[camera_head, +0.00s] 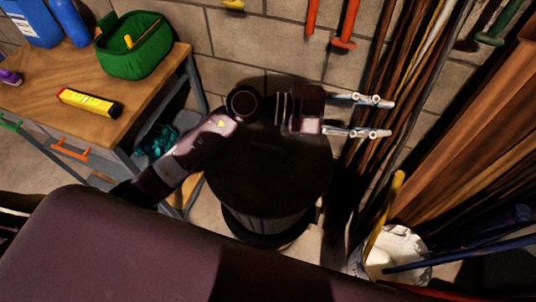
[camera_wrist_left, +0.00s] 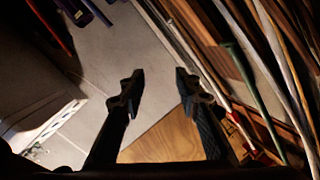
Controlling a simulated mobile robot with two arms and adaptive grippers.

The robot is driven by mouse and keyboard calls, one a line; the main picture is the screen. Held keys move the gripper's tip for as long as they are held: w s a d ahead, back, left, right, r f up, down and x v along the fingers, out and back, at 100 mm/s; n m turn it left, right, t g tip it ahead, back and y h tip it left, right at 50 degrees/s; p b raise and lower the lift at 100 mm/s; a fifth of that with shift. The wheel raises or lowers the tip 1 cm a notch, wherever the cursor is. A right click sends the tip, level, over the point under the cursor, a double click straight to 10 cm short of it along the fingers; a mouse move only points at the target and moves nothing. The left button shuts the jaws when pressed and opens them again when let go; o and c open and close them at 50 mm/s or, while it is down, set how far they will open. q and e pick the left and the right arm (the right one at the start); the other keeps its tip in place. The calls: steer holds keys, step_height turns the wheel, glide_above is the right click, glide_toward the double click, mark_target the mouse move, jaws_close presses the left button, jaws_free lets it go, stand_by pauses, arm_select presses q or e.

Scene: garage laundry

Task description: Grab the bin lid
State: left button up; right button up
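A black round bin (camera_head: 258,222) stands on the floor against the block wall. Its dark lid (camera_head: 270,175) lies on top; any handle on it is too dark to make out. My left gripper (camera_head: 388,118) reaches across above the back of the lid and points right, past the lid's edge. Its two fingers are apart with nothing between them. In the left wrist view the open fingers (camera_wrist_left: 160,80) also show empty, with floor and wood behind them. The left arm hides part of the lid's back and left side. My right gripper is not in view.
Long poles (camera_head: 400,90) lean on the wall right of the bin. A white bucket (camera_head: 405,245) with tools stands at lower right.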

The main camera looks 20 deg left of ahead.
arm_select(q)
steer(key=a+f+g+y, duration=0.3)
steer(key=a+f+y, duration=0.15)
steer(key=f, duration=0.55)
steer(key=n+g+y, duration=0.1)
steer(key=n+y, duration=0.3)
steer(key=y, duration=0.7)
glide_above(268, 147)
steer(key=f, duration=0.5)
steer(key=a+f, duration=0.1)
steer(key=f, duration=0.2)
steer(key=shift+w, duration=0.3)
steer(key=shift+a+f, duration=0.15)
steer(key=shift+f, duration=0.2)
steer(key=f, duration=0.2)
steer(key=f+p, duration=0.1)
steer(key=f, duration=0.1)
steer(key=d+f, duration=0.1)
steer(key=f, duration=0.2)
steer(key=shift+s, duration=0.1)
steer(key=shift+c, duration=0.4)
steer(key=shift+r, duration=0.1)
jaws_close()
